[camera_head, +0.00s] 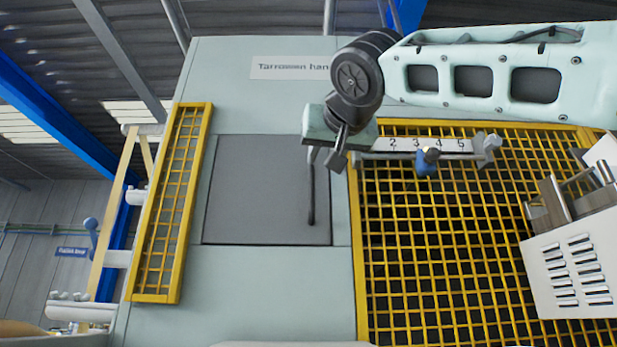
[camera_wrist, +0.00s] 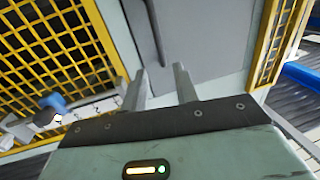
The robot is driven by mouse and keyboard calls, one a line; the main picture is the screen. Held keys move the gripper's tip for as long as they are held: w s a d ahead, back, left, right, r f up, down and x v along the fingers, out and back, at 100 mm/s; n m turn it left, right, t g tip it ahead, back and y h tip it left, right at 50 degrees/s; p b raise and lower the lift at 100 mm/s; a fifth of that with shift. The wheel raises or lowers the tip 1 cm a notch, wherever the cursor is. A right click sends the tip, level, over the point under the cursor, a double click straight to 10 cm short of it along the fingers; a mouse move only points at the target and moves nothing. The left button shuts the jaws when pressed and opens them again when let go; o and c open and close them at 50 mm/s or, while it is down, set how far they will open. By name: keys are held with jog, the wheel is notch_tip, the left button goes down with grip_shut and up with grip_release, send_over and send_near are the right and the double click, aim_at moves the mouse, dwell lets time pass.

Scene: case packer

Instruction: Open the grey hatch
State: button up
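The grey hatch (camera_head: 262,190) is a dark flat square panel in the pale green machine front. It looks shut, flush in its frame. A dark upright bar handle (camera_head: 312,195) runs along its right side. My gripper (camera_head: 325,158) is at the hatch's upper right, near the handle's top end. In the wrist view my gripper (camera_wrist: 160,70) is open, with two separate fingers and nothing held. The handle (camera_wrist: 157,32) shows ahead, its near end lined up between the fingertips. I cannot tell whether they touch it.
A yellow mesh guard (camera_head: 440,250) fills the right, with a numbered strip (camera_head: 410,144) and blue knob (camera_head: 427,163) at its top. A narrow yellow mesh panel (camera_head: 170,205) stands left of the hatch. A vented white box (camera_head: 575,270) is at far right. Space before the hatch looks clear.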

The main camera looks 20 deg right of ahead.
aim_at(312, 180)
jog(key=w+p, duration=0.1)
jog(key=w, duration=0.2)
jog(key=w+p, duration=0.1)
jog(key=w, duration=0.2)
jog(key=w+d+p, duration=0.1)
jog(key=w, duration=0.3)
jog(key=shift+d+r, duration=0.1)
jog(key=shift+r, duration=0.05)
jog(key=shift+w+d+p, duration=0.1)
jog(key=shift+w+p, duration=0.3)
jog(key=shift+w, duration=0.35)
grip_shut()
